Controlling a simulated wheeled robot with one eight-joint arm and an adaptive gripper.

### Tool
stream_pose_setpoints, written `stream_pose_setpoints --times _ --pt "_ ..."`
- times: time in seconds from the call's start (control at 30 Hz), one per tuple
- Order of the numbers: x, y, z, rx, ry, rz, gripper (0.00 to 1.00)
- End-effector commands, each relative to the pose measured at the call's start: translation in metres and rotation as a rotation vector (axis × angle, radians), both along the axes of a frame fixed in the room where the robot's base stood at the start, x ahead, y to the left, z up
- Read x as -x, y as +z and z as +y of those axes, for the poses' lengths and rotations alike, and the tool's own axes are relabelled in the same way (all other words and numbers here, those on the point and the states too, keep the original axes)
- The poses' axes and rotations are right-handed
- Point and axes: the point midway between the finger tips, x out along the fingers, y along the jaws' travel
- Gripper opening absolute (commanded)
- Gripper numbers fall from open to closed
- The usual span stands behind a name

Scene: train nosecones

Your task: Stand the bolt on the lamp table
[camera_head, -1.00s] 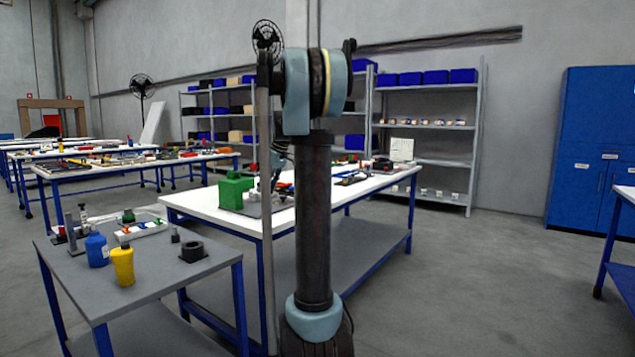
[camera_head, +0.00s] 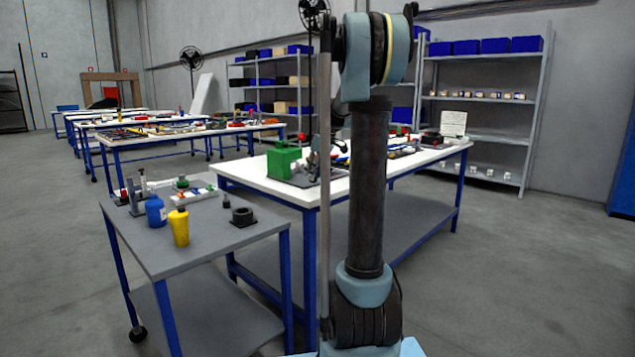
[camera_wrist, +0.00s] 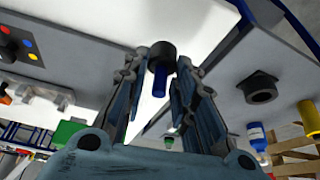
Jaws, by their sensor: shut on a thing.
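In the wrist view, my gripper (camera_wrist: 163,80) is shut on the bolt (camera_wrist: 160,79), which has a dark round head and a blue shank between the fingertips. A white tabletop lies behind it in that view. In the head view, my gripper and the bolt cannot be made out behind my arm. A grey table (camera_head: 190,250) stands at the left front and a white-topped table (camera_head: 262,187) stands behind my arm. I cannot make out a lamp clearly enough to tell which is the lamp table.
The grey table bears a blue bottle (camera_head: 156,211), a yellow bottle (camera_head: 180,228) and a black nut-like block (camera_head: 243,217); its front right corner is bare. A green block (camera_head: 284,158) stands on the white table. Shelves (camera_head: 500,137) stand at the back. Floor is clear at right.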

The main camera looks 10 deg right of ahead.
Motion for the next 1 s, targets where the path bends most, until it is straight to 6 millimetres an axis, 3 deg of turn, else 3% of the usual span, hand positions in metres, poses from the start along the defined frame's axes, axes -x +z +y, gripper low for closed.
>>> stream_pose_setpoints --times 0.4,0.73,0.77,0.83,1.0 --pt "0.0 -0.042 0.0 0.0 -0.001 0.0 0.0" --pt "0.0 -0.044 -0.001 0.0 -0.001 0.0 0.0" --pt "0.0 -0.044 -0.001 0.0 -0.001 0.0 0.3" --pt "0.0 -0.044 -0.001 0.0 -0.001 0.0 0.46" --pt "0.0 -0.044 -0.001 -0.001 -0.002 0.001 0.46"
